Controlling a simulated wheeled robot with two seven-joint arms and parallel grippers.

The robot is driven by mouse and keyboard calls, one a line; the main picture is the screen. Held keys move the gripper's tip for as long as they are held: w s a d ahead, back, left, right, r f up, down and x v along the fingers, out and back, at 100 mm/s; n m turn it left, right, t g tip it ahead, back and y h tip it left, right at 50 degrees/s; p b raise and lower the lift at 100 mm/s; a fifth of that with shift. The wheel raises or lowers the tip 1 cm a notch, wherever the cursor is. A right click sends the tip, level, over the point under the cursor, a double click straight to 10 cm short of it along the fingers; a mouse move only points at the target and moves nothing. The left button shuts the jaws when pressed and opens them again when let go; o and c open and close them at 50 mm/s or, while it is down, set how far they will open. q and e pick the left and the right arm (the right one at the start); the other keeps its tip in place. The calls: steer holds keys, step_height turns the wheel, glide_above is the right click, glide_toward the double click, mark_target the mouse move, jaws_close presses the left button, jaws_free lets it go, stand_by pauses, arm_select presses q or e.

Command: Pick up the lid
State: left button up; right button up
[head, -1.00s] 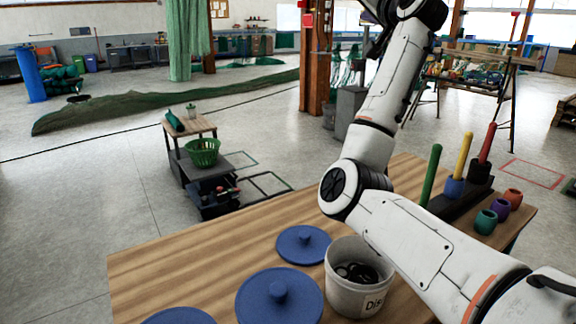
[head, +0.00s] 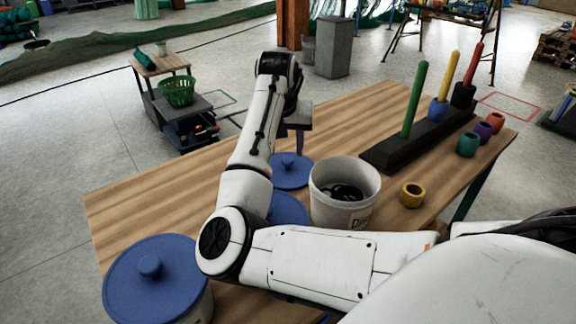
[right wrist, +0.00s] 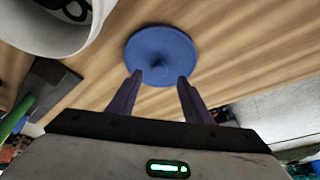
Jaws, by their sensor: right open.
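A small blue lid (head: 290,178) with a round knob lies flat on the wooden table, beside the white bucket. It also shows in the right wrist view (right wrist: 160,48). My right gripper (head: 299,150) is open above this lid, with its purple fingers pointing down towards it. In the right wrist view the open fingers (right wrist: 160,79) appear on either side of the lid's knob, with nothing between them. A larger blue lid (head: 150,290) sits on a container at the front left. My left gripper is out of view.
A white bucket (head: 330,205) with dark rings inside stands right of the small lid. Behind it is a dark rack (head: 385,157) with green, yellow and red pegs. A yellow ring (head: 412,194) and several coloured rings lie to the right. The table's left part is clear.

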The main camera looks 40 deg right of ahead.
mark_target(287, 160)
steer(key=x, duration=0.7)
steer(key=shift+d, duration=0.2)
steer(key=shift+r, duration=0.1)
steer(key=c, duration=1.1)
